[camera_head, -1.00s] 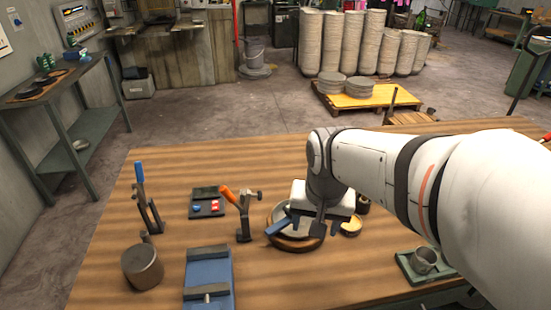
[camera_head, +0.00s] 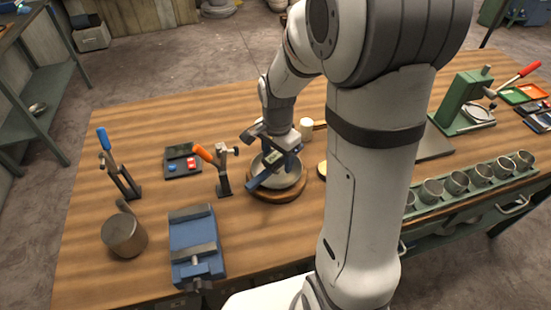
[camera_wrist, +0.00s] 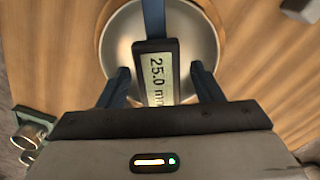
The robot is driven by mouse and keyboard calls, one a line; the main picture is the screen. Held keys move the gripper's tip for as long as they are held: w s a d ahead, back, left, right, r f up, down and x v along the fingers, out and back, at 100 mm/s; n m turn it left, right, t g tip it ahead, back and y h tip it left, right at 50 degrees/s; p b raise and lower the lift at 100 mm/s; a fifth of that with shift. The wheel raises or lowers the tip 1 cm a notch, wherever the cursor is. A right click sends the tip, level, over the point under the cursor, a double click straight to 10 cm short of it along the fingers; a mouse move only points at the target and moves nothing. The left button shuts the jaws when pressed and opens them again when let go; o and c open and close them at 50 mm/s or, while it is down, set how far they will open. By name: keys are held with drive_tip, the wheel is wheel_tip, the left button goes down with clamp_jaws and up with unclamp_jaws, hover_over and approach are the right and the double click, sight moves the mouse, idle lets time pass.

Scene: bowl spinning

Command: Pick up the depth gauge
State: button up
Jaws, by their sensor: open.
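The bowl (camera_wrist: 208,40) also shows beneath the gauge in the wrist view. My gripper (camera_wrist: 160,70) is open and points down over the gauge. The gauge's lower end is hidden behind my gripper in the wrist view.
An orange-handled clamp (camera_head: 222,171) stands close left of the bowl. A white cup (camera_head: 306,129) is just behind. Several metal cups (camera_head: 457,182) line the right edge.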

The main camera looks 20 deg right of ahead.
wheel_tip(320, 180, down, 2)
drive_tip(key=shift+f, duration=0.1)
drive_tip(key=c, duration=1.3)
drive_tip(key=shift+r, duration=0.2)
clamp_jaws()
